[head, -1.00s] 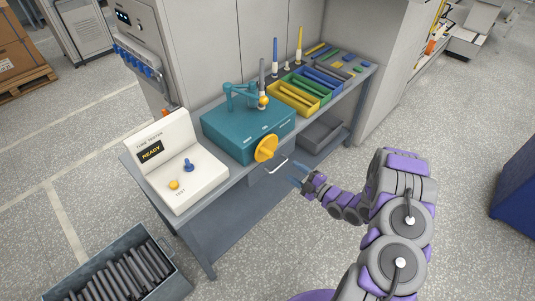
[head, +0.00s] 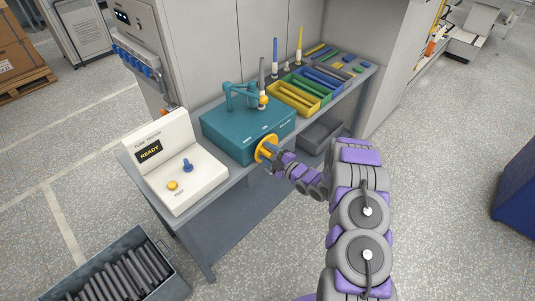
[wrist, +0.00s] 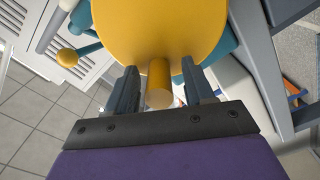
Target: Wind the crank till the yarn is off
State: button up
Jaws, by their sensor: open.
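The crank is a yellow disc (head: 265,148) on the front of a teal winder box (head: 240,132), and its disc fills the top of the wrist view (wrist: 155,25). A yellow crank handle (wrist: 159,84) sticks out from it toward me. My gripper (wrist: 160,90) is open, with one finger on each side of the handle and gaps visible beside it. In the head view my gripper (head: 272,155) is right at the disc and hides part of it. I cannot make out yarn clearly.
A white tube tester (head: 165,168) reading READY stands left on the bench. Yellow, green and blue bins (head: 295,98) of tubes lie right of the winder. A metal crate (head: 125,275) of dark tubes is on the floor at lower left.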

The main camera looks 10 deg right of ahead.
jog(key=shift+w, duration=0.1)
jog(key=shift+c, duration=0.3)
grip_shut()
jog(key=shift+r+m+p, duration=0.15)
jog(key=shift+m+p, duration=0.15)
dwell(0.6)
